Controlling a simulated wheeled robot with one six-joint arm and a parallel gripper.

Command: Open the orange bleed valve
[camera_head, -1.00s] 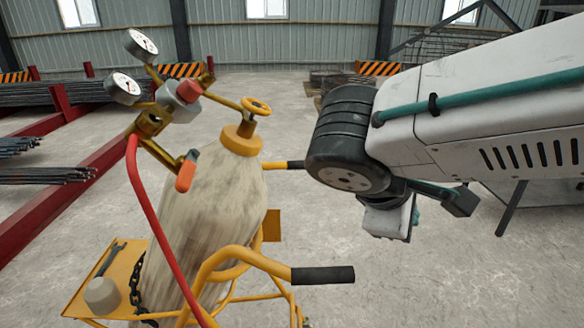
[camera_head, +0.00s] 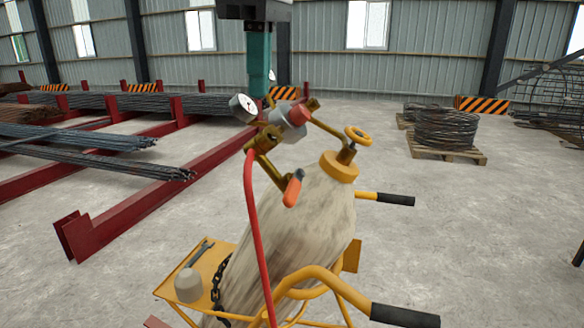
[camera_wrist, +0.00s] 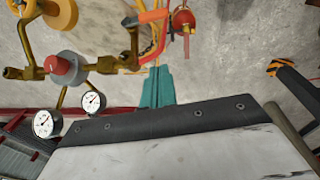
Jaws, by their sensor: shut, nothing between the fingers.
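The orange bleed valve lever (camera_head: 292,188) hangs on a brass fitting below the regulator, tilted, with its lower end toward the left. It also shows at the top of the wrist view (camera_wrist: 153,15). The brass regulator has a red knob (camera_head: 298,115) and stands beside the neck of a worn pale cylinder (camera_head: 300,235). My gripper (camera_head: 258,92) has teal fingers, shut and empty, pointing down behind and above the regulator. In the wrist view the fingers (camera_wrist: 157,90) are apart from the lever. A dial gauge (camera_head: 243,107) sits left of them.
A red hose (camera_head: 256,220) runs down from the fitting. A yellow handwheel (camera_head: 358,135) tops the cylinder, which leans in a yellow cart with black grips (camera_head: 404,316). Rebar racks (camera_head: 160,195) stand left. A coil pallet (camera_head: 447,135) stands back right.

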